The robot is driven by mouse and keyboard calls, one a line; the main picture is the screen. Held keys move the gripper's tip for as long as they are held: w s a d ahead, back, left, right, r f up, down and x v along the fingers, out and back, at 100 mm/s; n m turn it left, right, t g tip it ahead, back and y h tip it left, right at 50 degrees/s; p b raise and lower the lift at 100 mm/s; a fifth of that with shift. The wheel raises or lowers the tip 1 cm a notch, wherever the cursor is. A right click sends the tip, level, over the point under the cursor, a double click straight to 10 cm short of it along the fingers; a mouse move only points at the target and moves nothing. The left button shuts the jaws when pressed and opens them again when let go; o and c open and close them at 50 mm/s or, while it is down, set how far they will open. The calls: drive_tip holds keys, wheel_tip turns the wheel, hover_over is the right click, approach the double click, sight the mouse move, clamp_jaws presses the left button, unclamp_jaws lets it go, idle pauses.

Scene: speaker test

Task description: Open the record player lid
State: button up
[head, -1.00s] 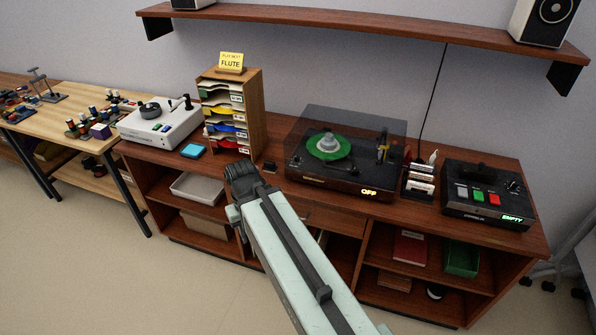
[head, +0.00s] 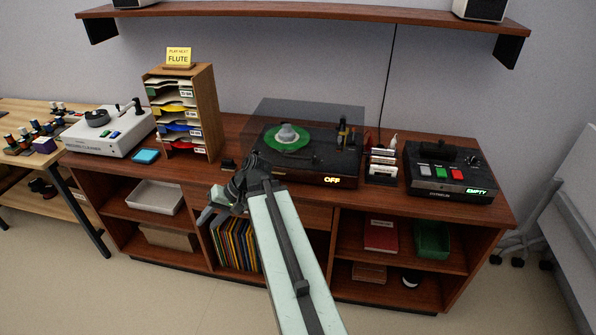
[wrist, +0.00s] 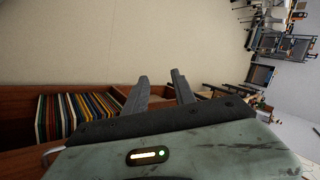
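The record player (head: 300,170) stands on the wooden cabinet in the head view, with a lit OFF sign on its front. Its smoky see-through lid (head: 312,112) appears down over the deck. A green record (head: 286,142) with a pale grey piece at its centre shows through it. My gripper (head: 207,204) is in front of the cabinet, left of and below the player's front left corner, apart from the lid. Its fingers point left and down. In the wrist view the two fingers (wrist: 160,84) stand apart with nothing between them.
A record rack (head: 205,110) with a FLUTE sign stands left of the player. A white device (head: 108,135) is farther left. A small card holder (head: 383,165) and a black button box (head: 450,175) are on the right. A shelf (head: 300,11) hangs above.

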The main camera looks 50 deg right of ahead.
drive_tip(key=s+d+r+m+t+b, duration=0.15)
drive_tip(key=d+m+t+b, duration=0.35)
drive_tip(key=d, duration=1)
drive_tip(key=m+t+h+b, duration=0.3)
drive_tip(key=m+t+h, duration=0.1)
drive_tip(key=t, duration=0.5)
approach(296, 157)
drive_tip(key=w, duration=0.8)
drive_tip(key=w+a, duration=0.1)
drive_tip(key=w, duration=0.1)
drive_tip(key=shift+w+r, duration=0.2)
drive_tip(key=shift+r, duration=0.15)
drive_tip(key=shift+c, duration=0.3)
clamp_jaws()
